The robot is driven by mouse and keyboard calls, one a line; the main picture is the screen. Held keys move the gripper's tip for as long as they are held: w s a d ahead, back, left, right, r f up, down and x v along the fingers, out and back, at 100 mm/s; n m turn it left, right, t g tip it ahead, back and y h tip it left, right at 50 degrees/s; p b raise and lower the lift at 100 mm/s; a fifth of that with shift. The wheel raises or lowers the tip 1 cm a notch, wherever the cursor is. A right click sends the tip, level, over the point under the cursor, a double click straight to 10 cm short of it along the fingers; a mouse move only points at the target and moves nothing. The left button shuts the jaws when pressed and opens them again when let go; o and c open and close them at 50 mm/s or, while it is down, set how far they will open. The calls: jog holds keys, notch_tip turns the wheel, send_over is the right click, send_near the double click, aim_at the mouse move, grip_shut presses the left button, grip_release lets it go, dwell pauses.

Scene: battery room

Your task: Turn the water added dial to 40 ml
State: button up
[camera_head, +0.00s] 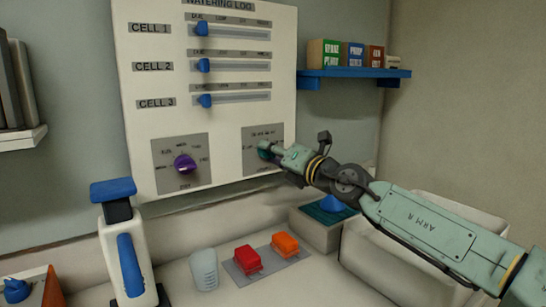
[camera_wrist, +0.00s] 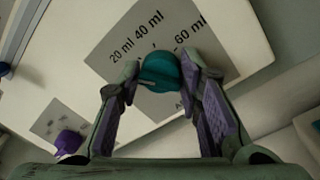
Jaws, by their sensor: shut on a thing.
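The water added dial is a round teal knob (camera_wrist: 160,68) on a grey plate (camera_wrist: 110,48) in the wrist view. The labels 20 ml, 40 ml and 60 ml run around its far side; lower lettering is partly hidden. A raised ridge crosses the knob, but I cannot tell which label it points to. My gripper (camera_wrist: 159,75) has one finger on each side of the knob and is shut on it. In the head view my gripper (camera_head: 277,153) reaches the plate (camera_head: 256,134) at the board's lower right and hides most of the knob.
A purple dial (camera_head: 185,164) sits left on the same white board (camera_head: 225,110), below three blue-handled sliders. A blue shelf (camera_head: 355,73) with small boxes is at right. Below stand a white bottle with blue parts (camera_head: 128,250), a cup (camera_head: 204,270), and red and orange blocks.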

jog(key=shift+f+m+t+h+p, duration=0.15)
jog(key=shift+m+p, duration=0.95)
jog(key=shift+m, duration=1.1)
jog(key=shift+f+m+t+h+p, duration=0.1)
jog(key=shift+m+t+p, duration=0.15)
jog(key=shift+m+p, duration=1.4)
jog(key=shift+f+m+t+h+p, duration=0.15)
jog(key=shift+m+p, duration=0.35)
jog(key=shift+m, duration=2.25)
jog(key=o, duration=1.1)
jog(key=shift+r, duration=0.15)
jog(key=v, duration=1.2)
